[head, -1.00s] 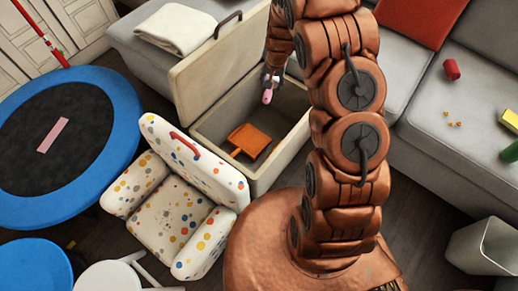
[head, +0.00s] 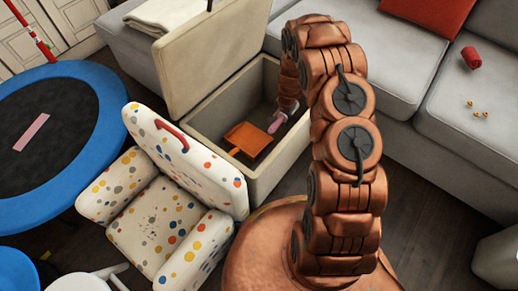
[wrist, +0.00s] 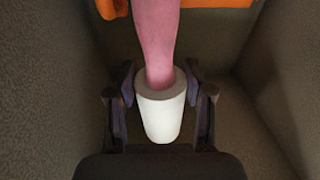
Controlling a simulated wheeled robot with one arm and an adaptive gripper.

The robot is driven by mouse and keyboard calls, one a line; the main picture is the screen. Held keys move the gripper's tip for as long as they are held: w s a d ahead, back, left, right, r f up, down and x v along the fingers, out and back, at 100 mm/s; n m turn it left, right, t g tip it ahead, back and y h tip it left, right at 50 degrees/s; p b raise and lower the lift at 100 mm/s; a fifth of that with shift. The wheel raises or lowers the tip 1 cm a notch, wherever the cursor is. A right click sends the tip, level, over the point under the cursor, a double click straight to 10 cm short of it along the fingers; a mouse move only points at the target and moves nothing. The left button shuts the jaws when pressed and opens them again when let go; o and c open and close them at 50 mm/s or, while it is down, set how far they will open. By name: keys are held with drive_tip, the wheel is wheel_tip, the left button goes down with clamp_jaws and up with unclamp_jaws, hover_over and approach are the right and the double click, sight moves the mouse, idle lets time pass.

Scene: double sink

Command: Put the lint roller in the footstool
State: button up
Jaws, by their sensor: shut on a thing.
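The lint roller, with a pink handle (wrist: 157,35) and a white roll (wrist: 162,115), is held by my gripper (wrist: 161,105), whose fingers are shut on the roll from both sides. In the head view its pink handle (head: 277,122) points down and left inside the open footstool. The footstool is a beige box (head: 272,172) with its lid (head: 205,55) tilted up at the back left. My gripper (head: 286,110) is within the box opening at its right part. My arm's links stand to the right of the box.
An orange dustpan-like thing (head: 248,138) lies in the box, left of the lint roller. A spotted armchair (head: 165,200) stands close in front of the box. A grey sofa (head: 420,100) is behind and right. A blue-rimmed trampoline (head: 60,130) is at left.

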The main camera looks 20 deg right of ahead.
sight(280, 138)
drive_tip(key=f, duration=0.1)
drive_tip(key=f+b, duration=0.1)
drive_tip(key=shift+d+f, duration=0.2)
drive_tip(key=shift+f, duration=0.2)
wheel_tip(280, 138, down, 10)
drive_tip(key=b, duration=0.3)
drive_tip(key=shift+s+r, duration=0.1)
drive_tip(key=shift+b, duration=0.3)
drive_tip(key=shift+f, duration=0.25)
drive_tip(key=o, duration=1.1)
drive_tip(key=shift+r, duration=0.1)
drive_tip(key=shift+r, duration=0.15)
